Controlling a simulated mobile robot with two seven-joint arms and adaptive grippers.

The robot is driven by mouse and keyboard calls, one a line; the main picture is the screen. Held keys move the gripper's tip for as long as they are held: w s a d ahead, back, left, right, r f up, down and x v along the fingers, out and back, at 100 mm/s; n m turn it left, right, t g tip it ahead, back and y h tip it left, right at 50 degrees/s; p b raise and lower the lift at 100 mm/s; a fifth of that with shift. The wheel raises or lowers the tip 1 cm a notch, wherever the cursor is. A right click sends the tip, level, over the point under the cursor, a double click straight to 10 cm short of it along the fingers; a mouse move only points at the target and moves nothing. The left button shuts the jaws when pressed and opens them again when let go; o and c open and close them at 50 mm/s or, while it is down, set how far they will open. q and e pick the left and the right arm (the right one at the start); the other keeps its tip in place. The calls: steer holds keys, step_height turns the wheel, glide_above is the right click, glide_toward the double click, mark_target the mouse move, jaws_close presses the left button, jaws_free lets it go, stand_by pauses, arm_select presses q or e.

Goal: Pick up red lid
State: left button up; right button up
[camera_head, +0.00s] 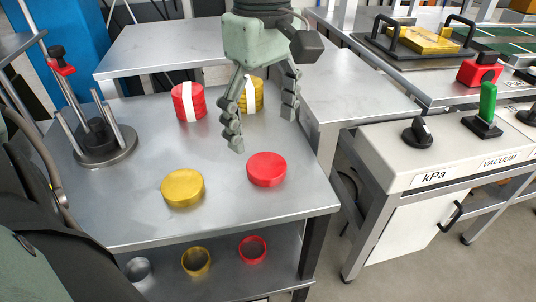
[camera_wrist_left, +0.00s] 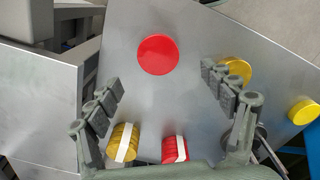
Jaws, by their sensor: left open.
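The red lid (camera_head: 266,169) lies flat on the metal table, right of the yellow lid (camera_head: 183,188). My left gripper (camera_head: 263,128) hangs above the table with its fingers spread and nothing between them. In the head view it is above and behind the red lid, apart from it. In the left wrist view the red lid (camera_wrist_left: 158,55) shows whole, just beyond the gap between the fingertips (camera_wrist_left: 161,80). The yellow lid (camera_wrist_left: 237,70) is partly behind a finger there. My right gripper is not in view.
A red banded stack (camera_head: 188,101) and a yellow banded stack (camera_head: 257,95), partly hidden by the gripper, stand behind. A rod stand (camera_head: 99,152) is at left. Rings, including a red one (camera_head: 252,249), lie on the lower shelf. The table right of the red lid is clear.

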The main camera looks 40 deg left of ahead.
mark_target(266, 164)
arm_select(q)
step_height(266, 164, down, 7)
steer(key=shift+w+d+f, duration=0.1)
steer(key=shift+d, duration=0.05)
steer(key=shift+c, duration=0.5)
steer(key=c, duration=0.8)
